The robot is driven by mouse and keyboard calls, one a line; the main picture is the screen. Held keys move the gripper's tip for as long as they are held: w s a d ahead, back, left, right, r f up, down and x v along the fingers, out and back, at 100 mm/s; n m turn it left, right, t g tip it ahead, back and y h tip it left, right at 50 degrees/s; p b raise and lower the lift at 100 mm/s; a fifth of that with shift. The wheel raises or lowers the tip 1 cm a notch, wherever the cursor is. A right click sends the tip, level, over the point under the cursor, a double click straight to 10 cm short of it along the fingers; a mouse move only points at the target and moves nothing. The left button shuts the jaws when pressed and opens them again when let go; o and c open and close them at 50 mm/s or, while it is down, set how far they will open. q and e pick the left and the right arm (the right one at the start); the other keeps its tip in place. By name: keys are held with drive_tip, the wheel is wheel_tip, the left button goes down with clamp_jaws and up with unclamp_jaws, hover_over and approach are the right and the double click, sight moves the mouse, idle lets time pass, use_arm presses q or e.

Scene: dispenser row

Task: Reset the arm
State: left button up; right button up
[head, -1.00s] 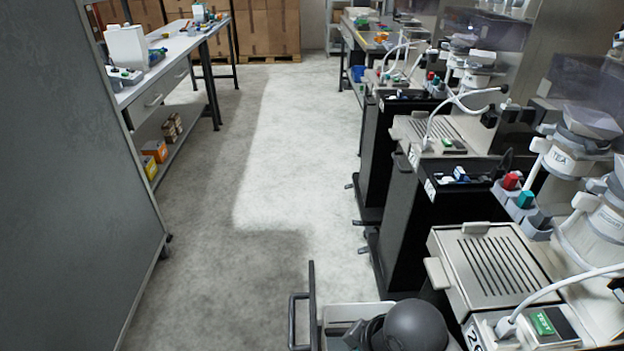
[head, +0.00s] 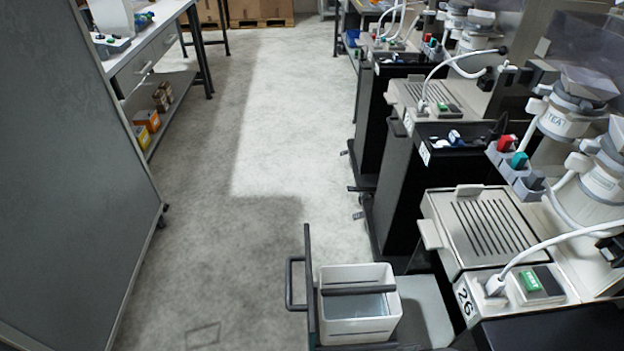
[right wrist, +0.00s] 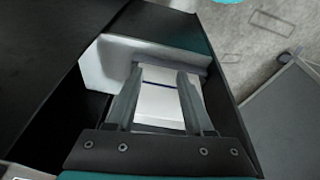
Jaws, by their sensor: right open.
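My right gripper (right wrist: 160,72) shows in the right wrist view with its two grey fingers spread apart. No object is held between the fingers. Behind them is a pale surface (right wrist: 162,103) with a dark line across it, enclosed by dark walls; I cannot tell for sure what it is. Neither arm and neither gripper shows in the head view. My left gripper is out of sight.
A white bin (head: 335,333) with a dark bar across it stands at the bottom of the head view. Dispenser stations, the nearest marked 26 (head: 480,213), line the right. A grey panel (head: 60,190) stands left. The concrete floor (head: 235,160) between is clear.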

drive_tip(key=s+d+f+g, duration=0.1)
drive_tip(key=s+f, duration=0.4)
drive_tip(key=f, duration=0.7)
drive_tip(key=s+f+g, duration=0.1)
drive_tip(key=s+f, duration=0.4)
drive_tip(key=f, duration=0.6)
drive_tip(key=s+d+f, duration=0.2)
drive_tip(key=s+f, duration=0.2)
drive_tip(key=s, duration=0.4)
drive_tip(key=shift+s+f, duration=0.2)
drive_tip(key=shift+f, duration=0.1)
drive_tip(key=shift+s+a, duration=0.1)
